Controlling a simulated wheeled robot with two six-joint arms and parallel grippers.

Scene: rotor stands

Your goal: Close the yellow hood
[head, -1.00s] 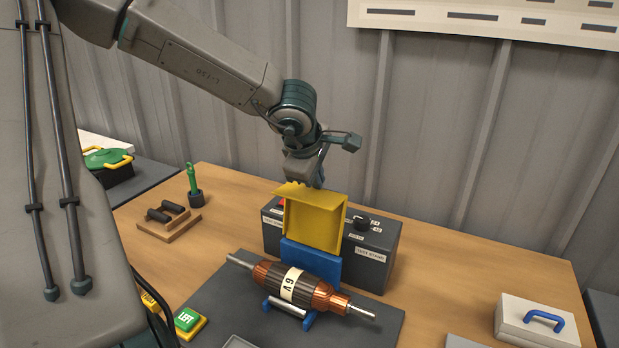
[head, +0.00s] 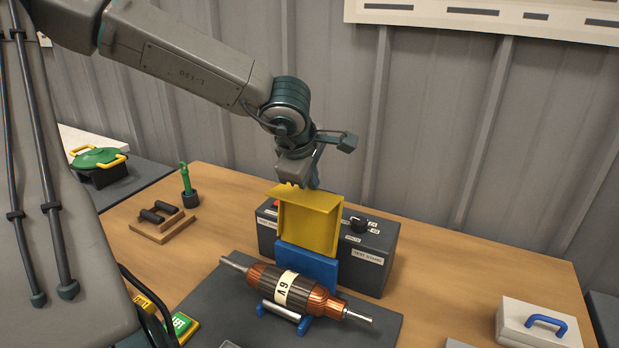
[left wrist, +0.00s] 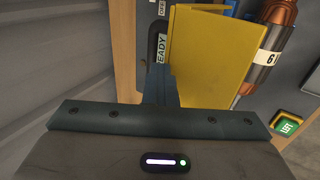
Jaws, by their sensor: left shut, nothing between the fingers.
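The yellow hood (head: 310,222) stands raised, open, above a blue block (head: 306,262) at the front of the grey test stand (head: 370,262). It also shows in the left wrist view (left wrist: 210,55). A copper and dark rotor (head: 292,288) marked 6V lies across blue supports in front of the hood. My left gripper (head: 314,184) is shut and empty, just behind the hood's top edge. In the left wrist view its fingers (left wrist: 160,75) are beside the hood; I cannot tell if they touch it. My right gripper is not in view.
A wooden block with dark grips (head: 160,222) and a green tool in a cup (head: 188,185) stand at left. A green-lidded pot (head: 99,160) is farther left. A white case with a blue handle (head: 535,325) is at right. The table's right side is mostly clear.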

